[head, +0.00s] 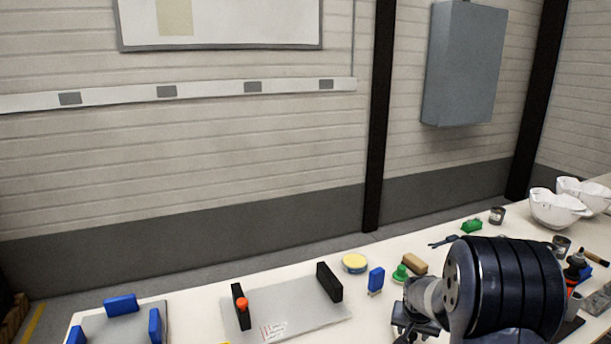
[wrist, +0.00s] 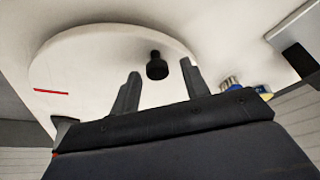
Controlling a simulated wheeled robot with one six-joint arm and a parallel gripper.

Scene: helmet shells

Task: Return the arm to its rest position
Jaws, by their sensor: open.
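My arm reaches in from the lower right of the head view, over the white table (head: 385,250). Part of my gripper (head: 414,326) shows at the bottom edge there, mostly cut off and behind the thick dark arm link. In the wrist view, the two dark fingers of my gripper (wrist: 160,82) stand apart with nothing held between them. Beyond them is a pale round surface (wrist: 85,65) with a short red line. A black knob (wrist: 157,66) appears between the fingertips; its distance from them is hard to tell.
Two white helmet shells (head: 556,208) sit at the back right. A grey plate (head: 285,305) with black blocks and another with blue blocks (head: 122,304) lie left. A yellow-topped tin (head: 355,262), blue block (head: 376,279) and green item (head: 400,272) stand close to my arm. The wall is behind.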

